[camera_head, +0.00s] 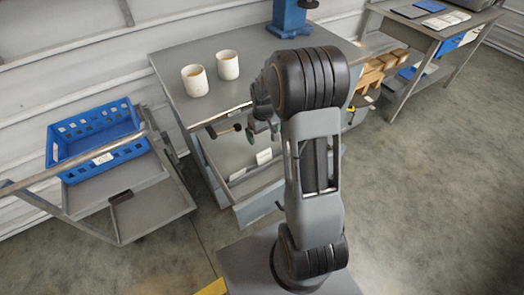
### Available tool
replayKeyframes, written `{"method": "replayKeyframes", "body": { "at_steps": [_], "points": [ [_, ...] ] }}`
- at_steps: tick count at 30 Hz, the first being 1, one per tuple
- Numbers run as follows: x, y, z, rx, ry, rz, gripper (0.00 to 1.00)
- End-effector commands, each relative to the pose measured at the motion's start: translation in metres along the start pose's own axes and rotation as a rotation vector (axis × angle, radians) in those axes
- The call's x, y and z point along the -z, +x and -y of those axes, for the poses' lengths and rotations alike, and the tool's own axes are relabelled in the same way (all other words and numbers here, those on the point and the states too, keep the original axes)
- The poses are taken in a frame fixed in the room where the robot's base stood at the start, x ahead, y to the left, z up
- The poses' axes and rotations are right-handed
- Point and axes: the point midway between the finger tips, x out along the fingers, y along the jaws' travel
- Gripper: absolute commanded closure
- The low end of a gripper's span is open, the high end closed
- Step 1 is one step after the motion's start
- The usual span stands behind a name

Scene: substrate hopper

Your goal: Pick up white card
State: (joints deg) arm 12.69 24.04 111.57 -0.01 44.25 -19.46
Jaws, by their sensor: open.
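A small white card (264,156) shows in the open drawer (262,190) under the workbench top. It appears to stand up against or near a divider; its lower part is hard to make out. My gripper (262,132) is open, with dark green fingertips. In the picture it is just above the card, near the bench's front edge, and apart from it. My arm covers the right side of the drawer and part of the bench.
Two white cups (194,80) (228,65) stand on the workbench (175,62). A blue clamp-like stand (289,18) is at its back. A trolley (150,205) with a blue crate (97,138) stands left. Another table (440,30) is at the right. Open floor lies at the right.

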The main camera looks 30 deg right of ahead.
Motion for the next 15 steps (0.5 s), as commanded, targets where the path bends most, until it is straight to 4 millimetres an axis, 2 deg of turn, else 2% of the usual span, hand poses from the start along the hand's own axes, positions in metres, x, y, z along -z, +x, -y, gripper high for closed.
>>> {"method": "replayKeyframes", "body": {
  "at_steps": [3, 9, 15],
  "points": [
    [-0.002, 0.025, -0.003, 0.003, 0.004, 0.008, 0.0],
    [-0.002, 0.058, -0.004, 0.002, 0.008, 0.005, 0.0],
    [-0.002, 0.074, -0.004, 0.001, 0.007, 0.004, 0.0]
  ]
}}
